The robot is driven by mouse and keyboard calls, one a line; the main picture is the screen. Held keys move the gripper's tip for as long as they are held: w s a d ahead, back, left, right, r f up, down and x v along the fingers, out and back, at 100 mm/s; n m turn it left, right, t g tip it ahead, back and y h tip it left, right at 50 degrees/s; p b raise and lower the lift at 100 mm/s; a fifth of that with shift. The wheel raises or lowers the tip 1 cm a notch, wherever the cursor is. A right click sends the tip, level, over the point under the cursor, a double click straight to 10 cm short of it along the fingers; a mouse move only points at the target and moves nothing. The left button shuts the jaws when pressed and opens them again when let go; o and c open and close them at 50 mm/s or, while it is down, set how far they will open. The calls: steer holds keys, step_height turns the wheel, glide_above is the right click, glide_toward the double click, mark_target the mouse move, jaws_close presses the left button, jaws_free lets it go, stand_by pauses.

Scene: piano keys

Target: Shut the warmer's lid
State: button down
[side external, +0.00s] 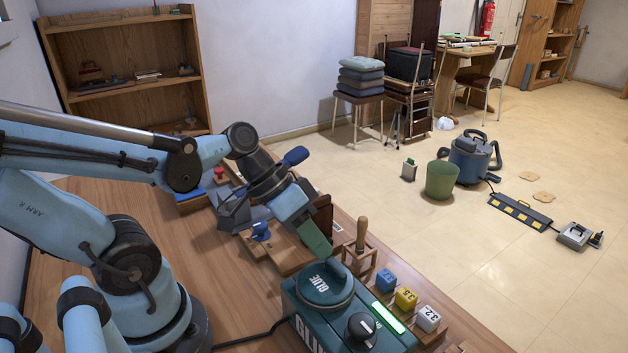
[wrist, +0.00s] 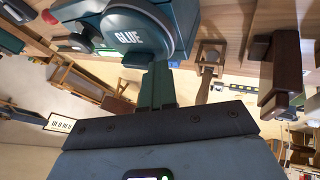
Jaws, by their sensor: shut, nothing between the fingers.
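The glue warmer (side external: 345,315) is a dark teal box on the bench at the front, with a black knob and a lit green strip. Its round teal lid (side external: 325,285) carries the word GLUE and appears to lie over the top; I cannot tell whether it is fully shut. In the wrist view the lid (wrist: 132,37) is at the top, just beyond my fingertips. My gripper (side external: 318,252) is shut and empty, its green fingers just behind the lid. They also show in the wrist view (wrist: 158,75). Whether they touch the lid is unclear.
A wooden stand with an upright handle (side external: 361,235) and a rack with blue, yellow and white numbered blocks (side external: 405,298) stand right of the warmer. A wooden block with a blue knob (side external: 260,230) lies behind. The bench left of the warmer has a black cable.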

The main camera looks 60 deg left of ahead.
steer(key=shift+d, duration=0.15)
steer(key=s+a+r, duration=0.4)
steer(key=a+r, duration=0.4)
steer(key=a, duration=0.1)
steer(key=w+d+f+n+t+y, duration=0.1)
steer(key=w+d+f+t+y, duration=0.1)
steer(key=w+f+y, duration=0.3)
steer(key=shift+w+d+f+t+y, duration=0.15)
steer(key=shift+w+d+t+y, duration=0.2)
steer(key=shift+w+d, duration=0.55)
steer(key=shift+w+a, duration=0.1)
stand_by(0.7)
